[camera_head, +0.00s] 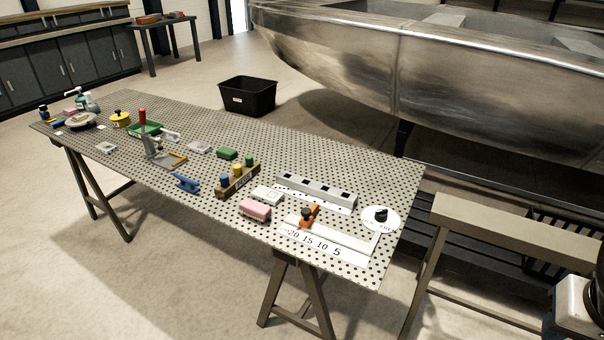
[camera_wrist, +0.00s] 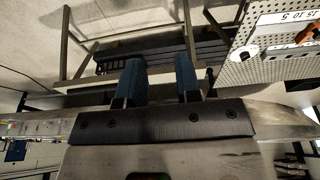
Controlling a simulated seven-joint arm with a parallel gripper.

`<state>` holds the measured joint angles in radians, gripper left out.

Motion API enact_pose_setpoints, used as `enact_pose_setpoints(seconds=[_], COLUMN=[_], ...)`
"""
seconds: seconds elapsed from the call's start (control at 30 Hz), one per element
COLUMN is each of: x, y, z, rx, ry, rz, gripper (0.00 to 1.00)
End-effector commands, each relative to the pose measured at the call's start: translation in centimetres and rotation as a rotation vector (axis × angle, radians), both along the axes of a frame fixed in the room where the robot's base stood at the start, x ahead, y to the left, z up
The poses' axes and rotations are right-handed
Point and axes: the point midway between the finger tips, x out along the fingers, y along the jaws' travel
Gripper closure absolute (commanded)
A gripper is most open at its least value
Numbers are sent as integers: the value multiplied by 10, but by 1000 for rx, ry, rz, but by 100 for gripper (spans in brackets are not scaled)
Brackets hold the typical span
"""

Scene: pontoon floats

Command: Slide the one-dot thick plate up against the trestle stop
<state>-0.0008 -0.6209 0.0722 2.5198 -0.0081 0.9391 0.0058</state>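My gripper (camera_wrist: 161,76) shows in the wrist view with two blue fingers apart and nothing between them, so it is open. It is off the perforated table's right end, apart from everything on it. In the head view, pale plates lie on the table: one (camera_head: 268,193) near the pink block, one (camera_head: 200,147) near the middle, one (camera_head: 106,147) toward the left. Their dots are too small to read, so I cannot tell which is the one-dot thick plate. I cannot surely pick out the trestle stop; a long grey bar with dark square holes (camera_head: 316,190) lies behind the ruler.
The perforated table (camera_head: 335,170) also holds a pink block (camera_head: 255,210), a numbered ruler plate (camera_head: 325,246), an orange clamp (camera_head: 309,216), a white disc with black knob (camera_head: 381,217) and a bottle rack (camera_head: 238,180). A trestle (camera_head: 500,214) stands right; a metal boat hull (camera_head: 450,80) behind.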

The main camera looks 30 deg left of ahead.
Motion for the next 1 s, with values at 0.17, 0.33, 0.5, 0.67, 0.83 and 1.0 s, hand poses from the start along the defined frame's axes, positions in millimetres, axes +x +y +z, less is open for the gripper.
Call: enact_pose_setpoints(seconds=[0.17,0.33,0.5,0.67,0.83,1.0], x=[24,60,101,139,177,214], y=[11,29,54,80,112,148], z=[5,11,14,14,9,1], rx=[-1,-3,-5,-8,-11,-14], ry=[7,16,23,28,34,40], rz=[61,153,259,357,461,564], gripper=[96,100,100,100,100,100])
